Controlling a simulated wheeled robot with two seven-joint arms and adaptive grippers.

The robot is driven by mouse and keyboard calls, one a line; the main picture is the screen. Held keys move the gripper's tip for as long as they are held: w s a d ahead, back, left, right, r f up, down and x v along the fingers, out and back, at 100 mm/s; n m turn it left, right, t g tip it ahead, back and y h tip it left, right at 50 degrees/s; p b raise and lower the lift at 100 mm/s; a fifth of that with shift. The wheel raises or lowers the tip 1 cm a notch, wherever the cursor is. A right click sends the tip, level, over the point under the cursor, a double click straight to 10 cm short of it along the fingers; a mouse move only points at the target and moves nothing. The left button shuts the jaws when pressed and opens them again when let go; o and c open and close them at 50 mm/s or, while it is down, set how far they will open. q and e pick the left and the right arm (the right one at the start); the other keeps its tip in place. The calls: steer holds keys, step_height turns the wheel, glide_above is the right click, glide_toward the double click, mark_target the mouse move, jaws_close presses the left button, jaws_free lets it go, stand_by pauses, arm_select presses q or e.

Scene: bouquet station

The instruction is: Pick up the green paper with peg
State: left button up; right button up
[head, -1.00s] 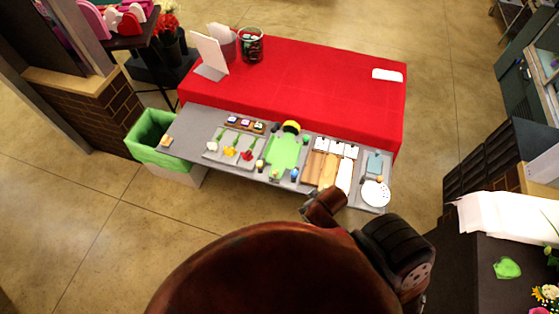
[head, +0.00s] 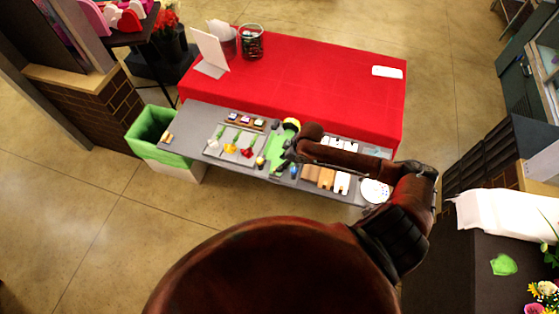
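The green paper (head: 271,149) lies on the grey board (head: 187,122) at the front of the red table. Several small peg-like pieces stand around its edges, too small to make out. My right gripper (head: 282,156) is over the right part of the paper, with its arm reaching in from the right. It covers part of the paper, and I cannot tell whether its fingers are open or shut, or whether it touches the paper. My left gripper is not in view.
Three flowers (head: 231,147) lie left of the paper, and wooden and white strips (head: 326,178) lie to its right. A white round plate (head: 375,191) is at the board's right end. A green-lined bin (head: 160,152) stands at left. The red tabletop (head: 320,85) is mostly clear.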

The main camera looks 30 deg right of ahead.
steer(key=shift+x, duration=1.05)
steer(key=p+x, duration=0.2)
steer(key=x, duration=0.3)
steer(key=shift+d, duration=0.2)
steer(key=shift+w+f, duration=0.1)
steer(key=shift+f, duration=0.15)
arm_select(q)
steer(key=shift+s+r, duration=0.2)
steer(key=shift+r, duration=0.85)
arm_select(e)
steer(key=shift+c, duration=0.2)
jaws_close()
